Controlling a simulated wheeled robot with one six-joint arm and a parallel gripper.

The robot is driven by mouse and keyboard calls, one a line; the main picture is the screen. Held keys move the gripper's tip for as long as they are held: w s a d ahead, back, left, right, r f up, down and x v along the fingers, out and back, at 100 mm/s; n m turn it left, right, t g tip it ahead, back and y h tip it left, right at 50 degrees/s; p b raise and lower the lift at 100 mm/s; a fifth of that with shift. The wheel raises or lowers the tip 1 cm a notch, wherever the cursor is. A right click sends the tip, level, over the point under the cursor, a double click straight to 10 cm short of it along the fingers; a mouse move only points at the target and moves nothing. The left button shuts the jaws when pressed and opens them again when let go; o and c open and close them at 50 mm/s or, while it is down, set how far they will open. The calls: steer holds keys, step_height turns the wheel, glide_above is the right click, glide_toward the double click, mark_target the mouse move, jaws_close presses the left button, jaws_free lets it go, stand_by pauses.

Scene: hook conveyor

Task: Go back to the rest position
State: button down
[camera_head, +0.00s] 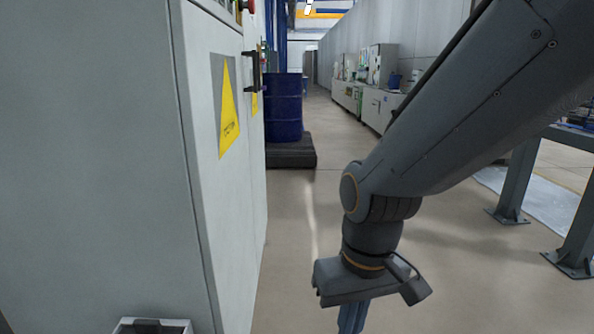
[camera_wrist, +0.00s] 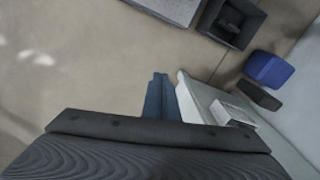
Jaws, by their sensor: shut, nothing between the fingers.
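My gripper (camera_head: 353,316) hangs at the end of my arm in the lower middle of the head view, pointing down over bare floor. Its blue fingers show only in part there, cut off by the bottom edge. In the wrist view the gripper (camera_wrist: 159,88) shows its blue fingers close together, with nothing between them. The fingers are apart from the things around them.
A grey cabinet (camera_head: 100,150) with a yellow warning sign (camera_head: 229,108) fills the left. A blue drum (camera_head: 284,110) stands behind it on a black pallet (camera_head: 291,154). Grey steel legs (camera_head: 518,180) stand at right. The floor aisle (camera_head: 325,130) is clear.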

steer(key=s+d+r+m+p, duration=0.2)
steer(key=d+r+m+p, duration=0.1)
steer(key=d+r+p, duration=0.8)
steer(key=shift+s+r+h+p, duration=0.3)
steer(key=shift+r+p, duration=1.2)
steer(key=shift+p, duration=1.5)
steer(key=shift+w+d, duration=0.1)
